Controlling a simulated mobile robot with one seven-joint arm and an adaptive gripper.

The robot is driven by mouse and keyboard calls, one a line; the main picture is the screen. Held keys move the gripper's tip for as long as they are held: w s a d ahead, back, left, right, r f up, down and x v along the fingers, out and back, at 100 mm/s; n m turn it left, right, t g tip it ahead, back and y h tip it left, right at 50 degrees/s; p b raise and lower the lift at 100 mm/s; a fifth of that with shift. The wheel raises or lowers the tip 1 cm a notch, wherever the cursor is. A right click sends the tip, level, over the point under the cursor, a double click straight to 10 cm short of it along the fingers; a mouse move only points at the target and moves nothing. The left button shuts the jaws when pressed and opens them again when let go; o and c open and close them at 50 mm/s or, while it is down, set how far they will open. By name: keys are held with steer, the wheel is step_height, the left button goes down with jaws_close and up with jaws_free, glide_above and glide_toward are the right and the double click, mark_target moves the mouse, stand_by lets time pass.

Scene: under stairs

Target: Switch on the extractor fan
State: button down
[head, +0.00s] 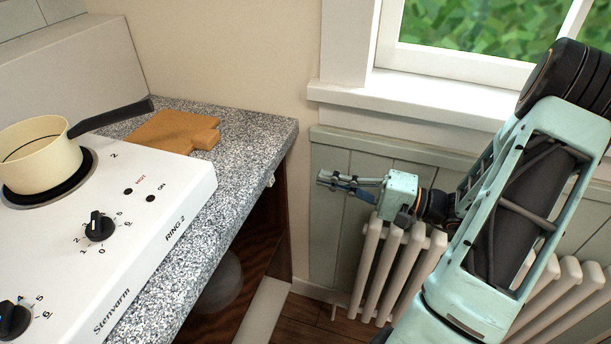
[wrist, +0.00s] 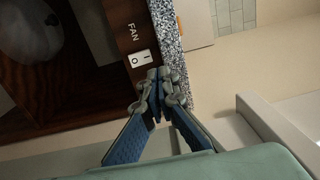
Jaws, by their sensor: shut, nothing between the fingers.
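The fan switch (wrist: 141,58) is a small white rocker marked O and I, beside the word FAN on a dark wood panel (wrist: 118,18) below the counter edge. Which way the rocker is tipped is too small to tell. My gripper (wrist: 158,78) is shut and empty, its fingertips just below the switch in the wrist picture; contact cannot be told. In the head view my gripper (head: 325,179) points left toward the counter's end, with a visible gap to it. A small pale bit (head: 270,181) under the counter edge there may be the switch.
The speckled counter (head: 245,143) holds a white hob (head: 150,221) with a cream saucepan (head: 52,160), and a wooden board (head: 170,130). Below is a dark open recess (head: 262,235). A radiator (head: 385,265) and window sill (head: 410,100) are near my arm.

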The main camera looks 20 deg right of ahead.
steer(key=shift+r+v, duration=0.15)
steer(key=shift+v, duration=0.5)
steer(key=shift+r+v, duration=0.15)
steer(key=shift+v, duration=0.5)
